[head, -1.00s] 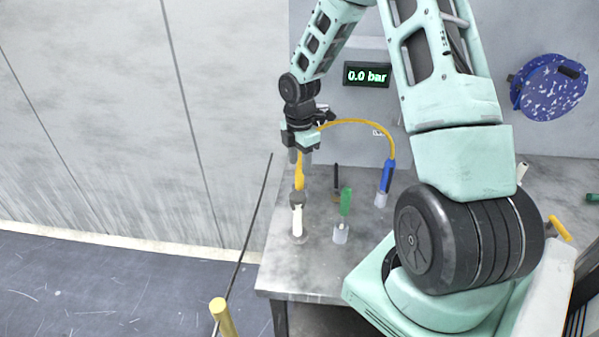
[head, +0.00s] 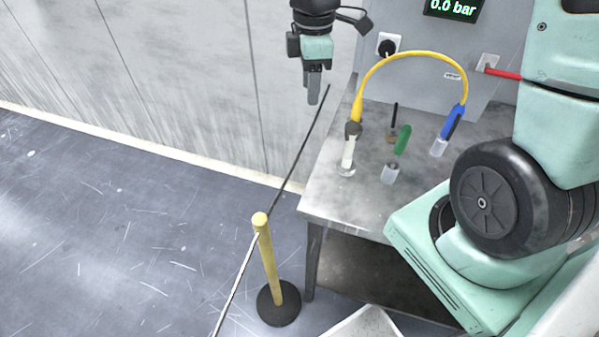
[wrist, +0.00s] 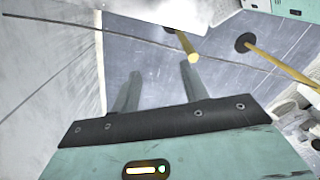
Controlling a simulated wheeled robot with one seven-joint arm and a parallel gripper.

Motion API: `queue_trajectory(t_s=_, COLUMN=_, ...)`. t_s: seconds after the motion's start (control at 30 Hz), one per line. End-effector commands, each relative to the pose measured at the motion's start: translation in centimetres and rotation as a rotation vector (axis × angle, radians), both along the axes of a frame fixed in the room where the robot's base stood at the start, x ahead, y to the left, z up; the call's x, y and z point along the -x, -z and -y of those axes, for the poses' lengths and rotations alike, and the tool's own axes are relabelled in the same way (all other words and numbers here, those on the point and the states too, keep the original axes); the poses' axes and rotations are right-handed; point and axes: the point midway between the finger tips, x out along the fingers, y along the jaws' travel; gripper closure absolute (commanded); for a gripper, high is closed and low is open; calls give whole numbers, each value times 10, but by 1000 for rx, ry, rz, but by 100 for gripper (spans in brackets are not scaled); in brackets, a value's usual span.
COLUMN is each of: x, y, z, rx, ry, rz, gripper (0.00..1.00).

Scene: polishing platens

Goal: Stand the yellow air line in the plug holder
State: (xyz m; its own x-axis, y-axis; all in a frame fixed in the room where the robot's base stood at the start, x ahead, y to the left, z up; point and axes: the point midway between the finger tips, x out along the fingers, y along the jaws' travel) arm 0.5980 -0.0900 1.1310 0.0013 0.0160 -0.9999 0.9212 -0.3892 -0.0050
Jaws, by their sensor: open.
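The yellow air line (head: 405,54) arches over the table. Its left end runs into a dark collar (head: 353,129) on top of a white upright piece (head: 348,152), whose foot is in a clear holder (head: 346,170). Its right end joins a blue plug (head: 453,122), tilted slightly, in another clear holder (head: 439,147). My gripper (head: 313,100) is empty and apart from the line, to its left and beyond the table's left edge. In the wrist view my gripper (wrist: 157,85) has its fingers spread with nothing between them.
A green-handled item (head: 403,139) stands in a clear holder (head: 391,174) on the grey table (head: 330,193). A thin dark item (head: 394,118) stands behind it. A yellow barrier post (head: 268,260) stands left of the table. A pressure display (head: 453,8) is on the wall.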

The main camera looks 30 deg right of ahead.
Motion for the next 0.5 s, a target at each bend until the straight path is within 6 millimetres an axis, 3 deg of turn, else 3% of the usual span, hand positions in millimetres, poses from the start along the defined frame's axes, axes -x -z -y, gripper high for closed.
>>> queue_trajectory(t_s=0.03, x=21, y=-5, z=-34, rx=0, ry=32, rz=3, gripper=55)
queue_trajectory(t_s=0.2, x=99, y=-13, z=-109, rx=-14, ry=219, rz=-2, gripper=55)
queue_trajectory(t_s=0.4, x=177, y=-14, z=-146, rx=-29, ry=404, rz=-12, gripper=55)
queue_trajectory(t_s=0.5, x=198, y=-13, z=-151, rx=-34, ry=459, rz=-17, gripper=55)
